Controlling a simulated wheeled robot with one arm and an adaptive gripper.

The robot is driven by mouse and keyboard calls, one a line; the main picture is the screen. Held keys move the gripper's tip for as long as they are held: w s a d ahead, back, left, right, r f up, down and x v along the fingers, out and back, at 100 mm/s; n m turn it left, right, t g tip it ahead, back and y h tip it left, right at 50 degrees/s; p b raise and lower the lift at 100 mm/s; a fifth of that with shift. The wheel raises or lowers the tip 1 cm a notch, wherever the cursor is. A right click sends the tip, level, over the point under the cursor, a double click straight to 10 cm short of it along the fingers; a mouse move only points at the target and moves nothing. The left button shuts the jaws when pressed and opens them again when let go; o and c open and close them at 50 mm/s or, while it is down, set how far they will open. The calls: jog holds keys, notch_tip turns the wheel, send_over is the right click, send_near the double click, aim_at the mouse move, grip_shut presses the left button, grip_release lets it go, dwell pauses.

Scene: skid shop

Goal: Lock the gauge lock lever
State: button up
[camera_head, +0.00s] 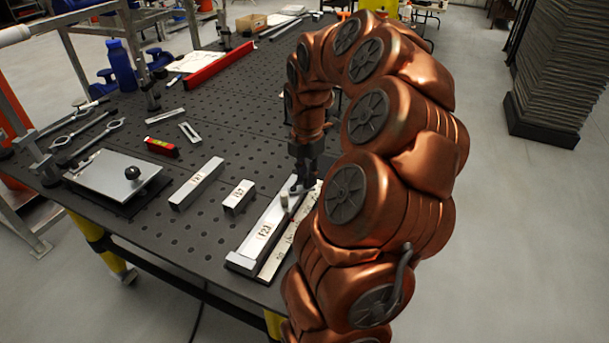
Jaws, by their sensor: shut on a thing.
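The gauge (254,241) is a long silver bar fixture with a dark base and a printed label, lying at the table's front right edge. A small pale upright post (284,201) stands on it. My gripper (299,184) points down over the far part of the gauge, its fingertips low and shut on a small part there, which I take as the lock lever. The lever is mostly hidden by the fingers and too small to make out clearly, so its angle cannot be told.
The black perforated table (215,130) holds two silver blocks (197,182) (239,195) left of the gauge. A long red bar (218,64) lies behind.

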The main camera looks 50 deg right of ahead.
jog(key=shift+s+a, duration=0.3)
jog(key=shift+s+a+b, duration=0.1)
jog(key=shift+b, duration=0.3)
jog(key=shift+s+a, duration=0.15)
jog(key=shift+a, duration=0.2)
dwell(0.4)
jog(key=shift+s+a+b, duration=0.15)
jog(key=shift+a+b, duration=0.1)
jog(key=shift+b, duration=0.05)
jog(key=o, duration=1)
jog(key=shift+o, duration=0.2)
jog(key=shift+r, duration=0.2)
